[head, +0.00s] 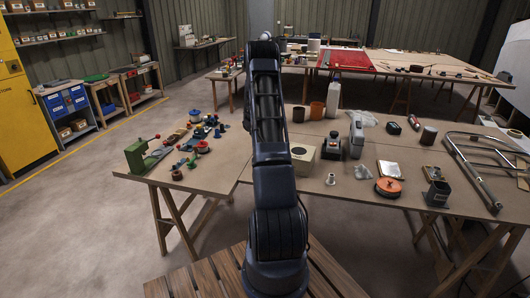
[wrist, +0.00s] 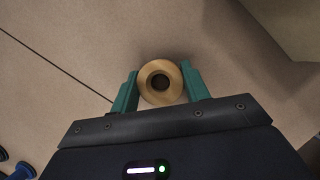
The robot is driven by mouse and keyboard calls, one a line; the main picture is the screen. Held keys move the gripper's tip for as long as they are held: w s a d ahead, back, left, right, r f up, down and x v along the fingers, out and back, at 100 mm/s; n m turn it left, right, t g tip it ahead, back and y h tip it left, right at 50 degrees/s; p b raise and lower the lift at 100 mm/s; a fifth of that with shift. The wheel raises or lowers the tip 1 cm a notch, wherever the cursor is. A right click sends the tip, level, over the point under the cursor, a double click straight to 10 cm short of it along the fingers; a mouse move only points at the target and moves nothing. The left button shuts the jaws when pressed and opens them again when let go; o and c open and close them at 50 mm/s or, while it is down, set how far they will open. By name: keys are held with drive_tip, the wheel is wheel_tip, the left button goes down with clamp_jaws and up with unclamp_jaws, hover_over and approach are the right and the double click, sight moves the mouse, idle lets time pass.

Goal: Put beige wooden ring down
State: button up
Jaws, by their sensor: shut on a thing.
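In the wrist view, a beige wooden ring (wrist: 148,91) with a dark round hole sits between the two green fingertips of my gripper (wrist: 160,86). My gripper is shut on the ring, with a finger against its left and right sides. Below the ring is the brown tabletop (wrist: 80,40). I cannot tell how high the ring is above it or whether it touches. In the head view my arm hides the gripper and the ring.
The tabletop around the ring looks bare, with a dark seam line at left and the table edge at upper right.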

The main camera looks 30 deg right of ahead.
drive_tip(key=shift+f, duration=0.1)
drive_tip(key=o, duration=1)
